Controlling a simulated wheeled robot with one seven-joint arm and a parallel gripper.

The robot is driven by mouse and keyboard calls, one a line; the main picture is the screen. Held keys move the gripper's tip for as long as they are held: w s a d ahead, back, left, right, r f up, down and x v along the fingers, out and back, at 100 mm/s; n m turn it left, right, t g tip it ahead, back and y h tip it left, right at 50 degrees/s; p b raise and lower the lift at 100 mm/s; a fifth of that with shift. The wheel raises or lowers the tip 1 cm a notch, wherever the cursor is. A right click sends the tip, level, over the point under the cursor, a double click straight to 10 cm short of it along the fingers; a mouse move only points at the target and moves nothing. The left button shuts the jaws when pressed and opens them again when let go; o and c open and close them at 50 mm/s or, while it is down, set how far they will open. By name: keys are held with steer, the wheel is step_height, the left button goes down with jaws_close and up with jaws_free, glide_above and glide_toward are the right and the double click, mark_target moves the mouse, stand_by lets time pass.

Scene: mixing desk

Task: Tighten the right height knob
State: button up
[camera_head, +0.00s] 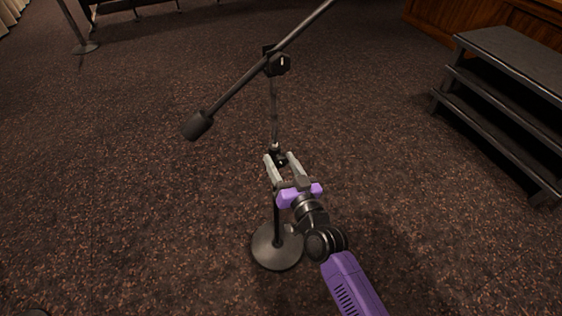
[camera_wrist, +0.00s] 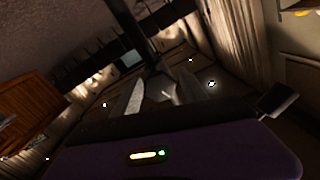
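A black microphone stand (camera_head: 275,113) stands upright on a round base (camera_head: 276,248) in the middle of the head view. Its height knob (camera_head: 280,160) is a dark collar partway up the pole. My gripper (camera_head: 281,158) comes from the lower right, its pale fingers apart on either side of the knob. Contact between the fingers and the knob cannot be made out. In the wrist view my gripper (camera_wrist: 152,92) shows as two pale fingers. The dark pole (camera_wrist: 133,28) rises beyond them; the knob is not clear there.
A tilted boom (camera_head: 238,85) with a counterweight (camera_head: 197,126) crosses above my gripper, joined at a clutch (camera_head: 277,64). Dark steps (camera_head: 500,100) stand at the right. Another stand's base (camera_head: 85,47) is at the far left. The carpet around the stand is clear.

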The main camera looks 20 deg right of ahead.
steer(key=shift+o, duration=0.2)
steer(key=s, duration=0.8)
steer(key=shift+w, duration=0.1)
